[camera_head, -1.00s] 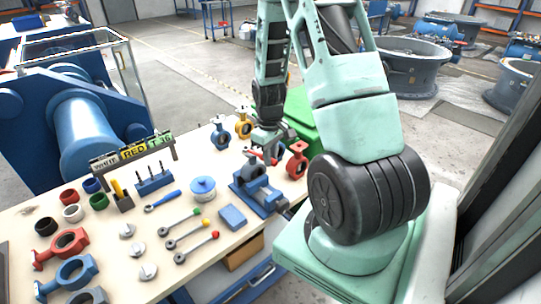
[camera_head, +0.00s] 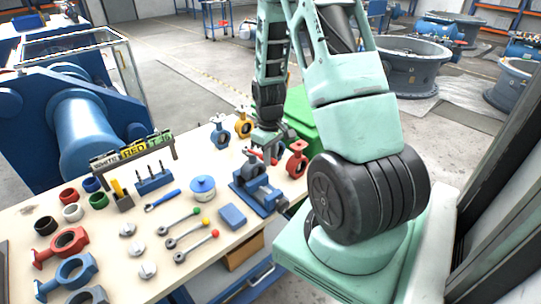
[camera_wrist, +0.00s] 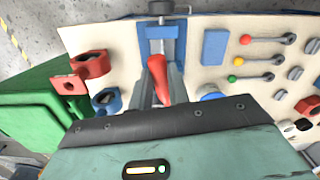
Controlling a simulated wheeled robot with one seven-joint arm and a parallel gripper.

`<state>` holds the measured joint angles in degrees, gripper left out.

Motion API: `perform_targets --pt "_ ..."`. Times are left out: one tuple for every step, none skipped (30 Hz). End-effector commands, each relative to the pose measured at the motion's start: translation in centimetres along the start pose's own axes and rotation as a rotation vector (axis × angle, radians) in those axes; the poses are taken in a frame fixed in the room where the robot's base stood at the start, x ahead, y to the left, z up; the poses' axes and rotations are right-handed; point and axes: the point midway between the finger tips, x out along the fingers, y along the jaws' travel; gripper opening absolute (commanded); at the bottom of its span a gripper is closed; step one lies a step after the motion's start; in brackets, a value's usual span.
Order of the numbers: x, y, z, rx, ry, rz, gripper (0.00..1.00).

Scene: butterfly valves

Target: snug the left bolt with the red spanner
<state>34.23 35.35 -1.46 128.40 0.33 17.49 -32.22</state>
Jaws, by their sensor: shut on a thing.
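My gripper (camera_head: 268,146) is low over the back of the workbench, just behind the blue vise (camera_head: 262,194) and the grey part held in it. In the wrist view the gripper is shut on the red spanner (camera_wrist: 159,78), whose red handle lies between the two grey fingers and points toward the blue vise (camera_wrist: 161,36). In the head view the arm and fingers hide most of the spanner. The spanner's working end and the left bolt cannot be made out, so I cannot tell whether they touch.
A red valve body (camera_head: 296,160) stands close right of the gripper; blue (camera_head: 220,135) and yellow (camera_head: 243,126) ones stand behind left. Levers with coloured knobs (camera_head: 196,228), a blue block (camera_head: 232,216) and a white-blue tub (camera_head: 203,187) lie in front. A green bin (camera_head: 302,120) stands beyond the bench.

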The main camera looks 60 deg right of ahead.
Motion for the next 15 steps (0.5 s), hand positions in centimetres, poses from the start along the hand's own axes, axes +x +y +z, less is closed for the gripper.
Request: perform_targets --pt "0.19 -0.07 0.09 0.000 -0.004 -0.002 0.00" --pt "0.19 -0.08 0.09 0.000 -0.004 -0.002 0.00" --pt "0.20 -0.08 0.10 0.000 -0.004 -0.002 0.00" --pt "0.21 -0.08 0.10 0.000 -0.004 -0.003 0.00" --pt "0.21 -0.09 0.11 0.000 -0.004 -0.003 0.00" --pt "0.22 -0.09 0.11 0.000 -0.004 -0.003 0.00" --pt "0.22 -0.11 0.12 0.001 -0.005 -0.003 0.00" --pt "0.22 -0.15 0.12 0.003 -0.005 -0.003 0.00" --pt "0.22 -0.23 0.11 0.009 -0.005 -0.003 0.00" --pt "0.22 -0.31 0.11 0.014 -0.005 -0.004 0.00" --pt "0.22 -0.41 0.10 0.021 -0.005 -0.004 0.00" --pt "0.22 -0.57 0.10 0.034 -0.006 -0.005 0.00" --pt "0.22 -0.69 0.10 0.045 -0.006 -0.005 0.00" --pt "0.22 -0.81 0.11 0.056 -0.006 -0.005 0.00" --pt "0.22 -0.97 0.11 0.071 -0.006 -0.006 0.00"
